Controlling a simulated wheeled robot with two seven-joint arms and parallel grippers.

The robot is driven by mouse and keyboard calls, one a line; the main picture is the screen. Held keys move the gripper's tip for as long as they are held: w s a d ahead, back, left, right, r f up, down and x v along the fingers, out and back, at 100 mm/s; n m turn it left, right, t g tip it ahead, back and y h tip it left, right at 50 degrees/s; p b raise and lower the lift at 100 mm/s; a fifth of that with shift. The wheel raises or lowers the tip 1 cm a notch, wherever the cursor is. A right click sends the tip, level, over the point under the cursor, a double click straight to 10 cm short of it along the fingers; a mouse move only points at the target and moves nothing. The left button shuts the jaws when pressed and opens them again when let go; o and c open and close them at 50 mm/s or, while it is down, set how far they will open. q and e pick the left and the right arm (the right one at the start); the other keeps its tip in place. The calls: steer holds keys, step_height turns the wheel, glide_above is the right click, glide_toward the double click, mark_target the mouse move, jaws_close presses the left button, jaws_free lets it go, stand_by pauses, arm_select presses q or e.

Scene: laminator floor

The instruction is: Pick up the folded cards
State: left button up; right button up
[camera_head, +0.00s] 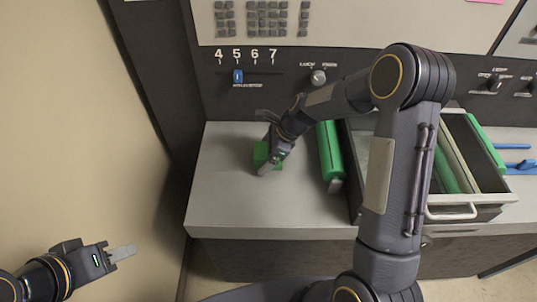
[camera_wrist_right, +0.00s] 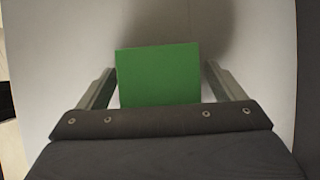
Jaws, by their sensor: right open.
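The folded cards (camera_head: 261,152) show as a small green block on the grey counter, left of the long green roller, partly hidden by my right gripper. In the right wrist view the green folded card (camera_wrist_right: 158,76) lies between the two fingers, with a gap on each side. My right gripper (camera_head: 267,168) is open and down at the card; it also shows in the right wrist view (camera_wrist_right: 158,85). My left gripper (camera_head: 128,252) is at the lower left, away from the counter, empty; its fingers look close together.
A long green roller (camera_head: 330,155) lies on the counter (camera_head: 225,195) right of the card. An open drawer-like tray (camera_head: 478,212) with a handle stands further right, blue tools (camera_head: 518,164) beyond it. A control panel (camera_head: 290,75) rises behind. The counter's front left is clear.

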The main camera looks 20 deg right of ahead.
steer(key=c, duration=1.2)
steer(key=shift+r, duration=0.2)
